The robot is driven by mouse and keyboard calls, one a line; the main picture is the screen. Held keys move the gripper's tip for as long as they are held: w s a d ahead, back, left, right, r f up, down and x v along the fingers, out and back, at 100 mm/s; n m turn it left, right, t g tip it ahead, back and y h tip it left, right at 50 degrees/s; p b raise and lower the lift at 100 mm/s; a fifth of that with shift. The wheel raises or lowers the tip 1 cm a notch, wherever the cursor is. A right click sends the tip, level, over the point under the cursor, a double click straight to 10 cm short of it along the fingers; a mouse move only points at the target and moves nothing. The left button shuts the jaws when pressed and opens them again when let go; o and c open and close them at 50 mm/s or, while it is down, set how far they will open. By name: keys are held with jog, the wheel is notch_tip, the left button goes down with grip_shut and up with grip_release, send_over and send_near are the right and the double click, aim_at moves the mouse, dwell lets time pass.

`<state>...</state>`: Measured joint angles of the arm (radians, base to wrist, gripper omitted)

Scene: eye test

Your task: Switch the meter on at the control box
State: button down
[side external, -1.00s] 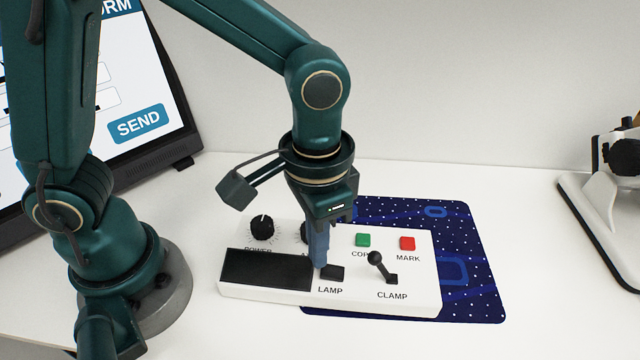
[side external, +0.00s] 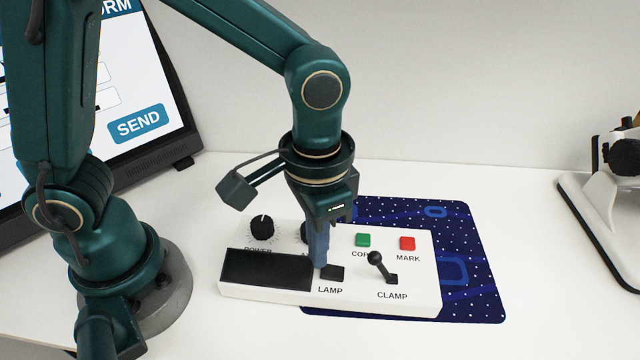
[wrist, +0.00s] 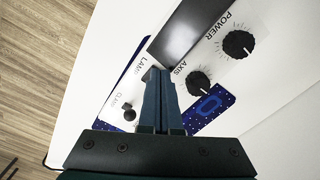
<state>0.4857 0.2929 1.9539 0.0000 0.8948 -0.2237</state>
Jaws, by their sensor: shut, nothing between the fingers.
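The white control box (side external: 425,295) lies on the table, partly over a dark blue mat. It carries a POWER knob (side external: 262,227), an AXIS knob (wrist: 198,84), a green button (side external: 362,240), a red MARK button (side external: 407,243), a black LAMP rocker switch (side external: 334,273) and a CLAMP lever (side external: 377,262). Its dark display (side external: 266,270) is blank. I see no control labelled meter. My gripper (side external: 320,264) points down, shut and empty, its tips at the left end of the LAMP switch. I cannot tell whether they touch.
The blue patterned mat (side external: 480,290) shows behind and right of the box. A monitor (side external: 165,85) with a SEND button stands at the left. A white and black device (side external: 605,190) stands at the right edge. The table between mat and device is clear.

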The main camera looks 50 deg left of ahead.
jog(key=shift+f, duration=0.7)
dwell(0.3)
notch_tip(320, 180, up, 7)
dwell(0.9)
send_over(318, 273)
jog(key=shift+w+d+f, duration=0.1)
jog(key=shift+f, duration=1.35)
jog(key=shift+w+d+f, duration=0.1)
jog(key=shift+f, duration=1.3)
jog(key=shift+f, duration=0.7)
dwell(0.6)
notch_tip(318, 273, up, 7)
dwell(0.9)
